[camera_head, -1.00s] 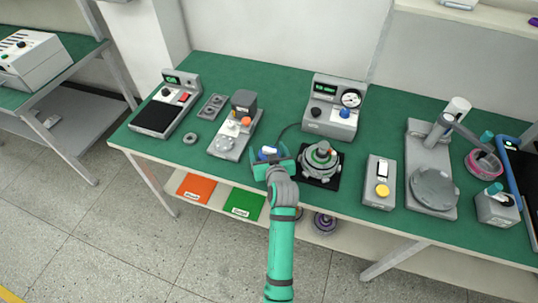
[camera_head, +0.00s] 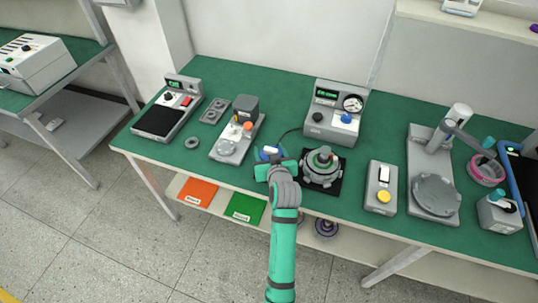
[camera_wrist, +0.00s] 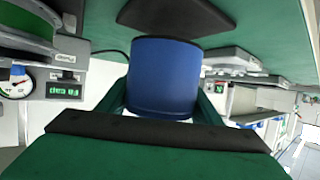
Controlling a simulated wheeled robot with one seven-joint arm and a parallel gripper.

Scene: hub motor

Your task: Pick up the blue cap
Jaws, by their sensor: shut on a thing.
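The blue cap (camera_wrist: 163,78) fills the middle of the wrist view, a short cylinder between the fingers of my gripper. My gripper is shut on it. In the head view the blue cap (camera_head: 271,150) shows as a small blue patch just beyond my gripper (camera_head: 270,158), low over the green table, left of the hub motor. My gripper and wrist hide part of it there. I cannot tell from these views whether the cap still touches the table.
The round hub motor (camera_head: 322,168) stands on a black mat close to my gripper's right. A gauge box (camera_head: 335,112) stands behind it, with a cable running left. A grey fixture (camera_head: 236,135) is to the left. A yellow-button box (camera_head: 381,188) is to the right.

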